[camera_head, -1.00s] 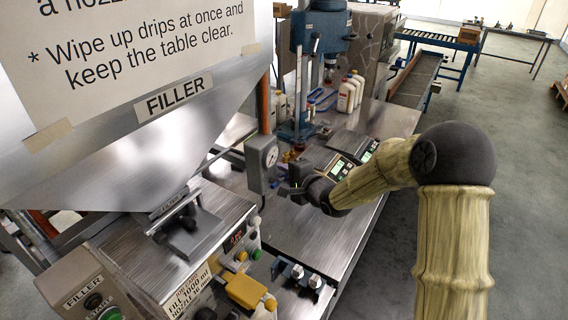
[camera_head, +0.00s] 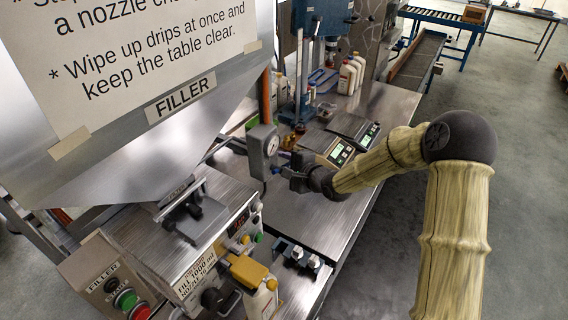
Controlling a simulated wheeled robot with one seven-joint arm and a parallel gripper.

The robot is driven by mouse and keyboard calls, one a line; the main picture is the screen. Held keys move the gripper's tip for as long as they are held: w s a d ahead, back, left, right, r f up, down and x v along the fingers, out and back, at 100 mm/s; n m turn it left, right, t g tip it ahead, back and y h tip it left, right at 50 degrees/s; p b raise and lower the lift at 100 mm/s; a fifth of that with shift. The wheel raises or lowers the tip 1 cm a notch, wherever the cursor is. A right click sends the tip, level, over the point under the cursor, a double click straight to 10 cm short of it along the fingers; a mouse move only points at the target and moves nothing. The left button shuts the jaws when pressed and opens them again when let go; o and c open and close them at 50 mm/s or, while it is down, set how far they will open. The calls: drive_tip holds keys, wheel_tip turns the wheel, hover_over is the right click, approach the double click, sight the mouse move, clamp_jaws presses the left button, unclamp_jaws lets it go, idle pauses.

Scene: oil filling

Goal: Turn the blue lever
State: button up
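I cannot make out a lever that is clearly blue. A blue press (camera_head: 322,18) with a dark handle stands at the back of the table. My gripper (camera_head: 287,176) is dark and small in view, over the steel table beside a grey gauge box (camera_head: 263,148), pointing left. I cannot tell whether its fingers are apart or touch anything. A small dark-blue bracket (camera_head: 284,246) with metal fittings sits at the table's near edge, below my gripper in the picture.
The filler hopper (camera_head: 190,120) fills the left. The filler body carries buttons and a yellow part (camera_head: 248,270) above a white bottle (camera_head: 262,300). Scales (camera_head: 340,153) sit behind my arm, and white bottles (camera_head: 347,78) stand farther back. The table (camera_head: 308,220) is bare in front.

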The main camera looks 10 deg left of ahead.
drive_tip(key=b+v, duration=0.2)
drive_tip(key=v, duration=1.5)
drive_tip(key=shift+d, duration=0.1)
